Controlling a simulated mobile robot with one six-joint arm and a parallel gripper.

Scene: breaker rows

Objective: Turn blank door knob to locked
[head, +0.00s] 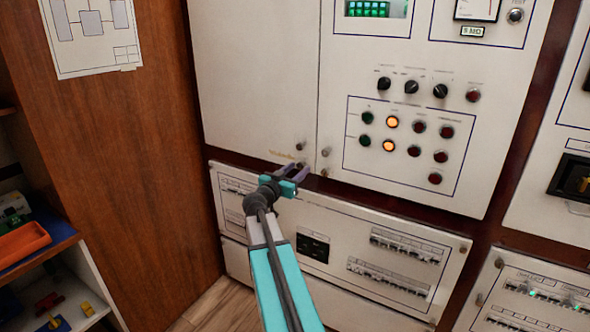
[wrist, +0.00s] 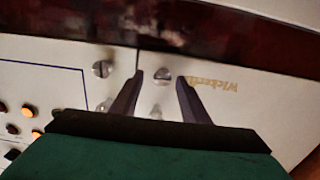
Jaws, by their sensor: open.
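The blank door (head: 255,75) is the plain off-white door at the left of the cabinet, with gold lettering near its lower edge. One small metal knob shows near its lower right corner in the head view (head: 299,146). In the wrist view, a round metal knob (wrist: 162,78) on this door shows between my fingertips, beside the lettering (wrist: 221,83). My gripper (head: 301,169) is open at the door's lower right corner, its dark fingers (wrist: 160,79) to either side of that knob. I cannot tell whether they touch it. Its slot angle is unclear.
Across the seam, the control panel door (head: 410,195) has similar knobs, one close left of my fingers in the wrist view (wrist: 103,68). Breaker panels (head: 340,235) lie below. A wooden side wall (head: 120,160) and shelf (head: 30,265) stand left.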

